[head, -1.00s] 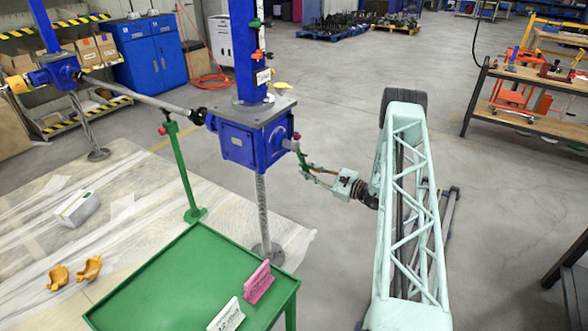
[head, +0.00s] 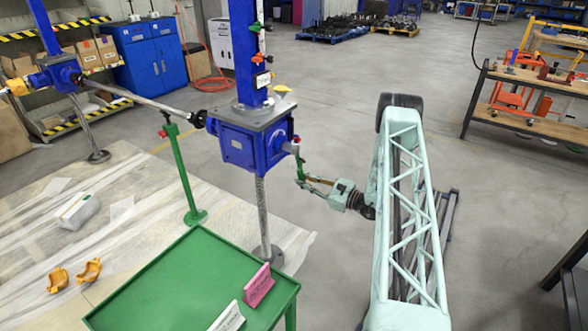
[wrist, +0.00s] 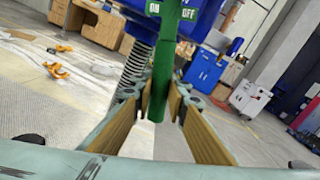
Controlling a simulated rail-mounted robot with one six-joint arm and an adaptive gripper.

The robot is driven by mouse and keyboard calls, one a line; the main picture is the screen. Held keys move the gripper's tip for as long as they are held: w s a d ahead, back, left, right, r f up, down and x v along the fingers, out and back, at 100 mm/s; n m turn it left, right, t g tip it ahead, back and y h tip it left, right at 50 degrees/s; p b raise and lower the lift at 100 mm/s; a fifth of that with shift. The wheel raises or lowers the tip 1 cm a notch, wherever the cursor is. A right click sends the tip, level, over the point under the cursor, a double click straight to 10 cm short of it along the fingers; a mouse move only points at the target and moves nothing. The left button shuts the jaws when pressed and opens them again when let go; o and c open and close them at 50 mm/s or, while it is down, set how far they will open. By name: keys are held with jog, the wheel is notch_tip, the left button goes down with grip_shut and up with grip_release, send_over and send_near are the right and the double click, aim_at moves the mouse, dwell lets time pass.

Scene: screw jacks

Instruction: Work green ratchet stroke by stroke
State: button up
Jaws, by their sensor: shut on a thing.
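The green ratchet (head: 299,167) hangs from the right side of the blue screw jack gearbox (head: 255,140), its handle pointing down. It also shows in the wrist view (wrist: 168,65) as a green bar with ON and OFF lettering on its head. My gripper (head: 305,181) reaches in from the right and is shut on the lower handle. In the wrist view the yellow-padded fingers of my gripper (wrist: 160,100) stand on either side of the handle, whose lower end shows between them. A threaded spindle (head: 262,215) runs down from the gearbox to the floor.
A green table (head: 170,290) with a pink sign (head: 258,286) and a white sign (head: 228,318) stands in front. A shaft (head: 140,98) joins the gearbox to a second blue jack (head: 62,72). A green stand (head: 182,175) is under the shaft. The floor behind my arm is open.

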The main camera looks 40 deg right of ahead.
jog(key=shift+a, duration=0.1)
jog(key=shift+s+a+f+m+p, duration=0.1)
jog(key=shift+s+a+m+p, duration=0.1)
jog(key=shift+a+m, duration=0.35)
jog(key=shift+s+a+f+m+p, duration=0.15)
jog(key=shift+s+a+m, duration=0.1)
jog(key=shift+a, duration=0.45)
jog(key=shift+s+a+f+m+p, duration=0.15)
jog(key=shift+a+m, duration=0.25)
jog(key=shift+a, duration=0.25)
jog(key=shift+s+a+m+p, duration=0.25)
jog(key=shift+a+m, duration=0.15)
jog(key=shift+a, duration=0.25)
jog(key=shift+s+a+m+p, duration=0.2)
jog(key=shift+a+m, duration=0.2)
jog(key=shift+a, duration=0.3)
jog(key=shift+s+a+m+p, duration=0.25)
jog(key=shift+a+m, duration=0.15)
jog(key=shift+a, duration=0.25)
jog(key=shift+s+a+r+m+p, duration=0.15)
jog(key=shift+s+a+m+p, duration=0.2)
jog(key=shift+a, duration=0.3)
jog(key=shift+s+a+r+m+p, duration=0.1)
jog(key=shift+a+r+m+p, duration=0.1)
jog(key=shift+a+m, duration=0.4)
jog(key=shift+s+a+r+m+p, duration=0.15)
jog(key=shift+s+a+m+p, duration=0.1)
jog(key=shift+a, duration=0.5)
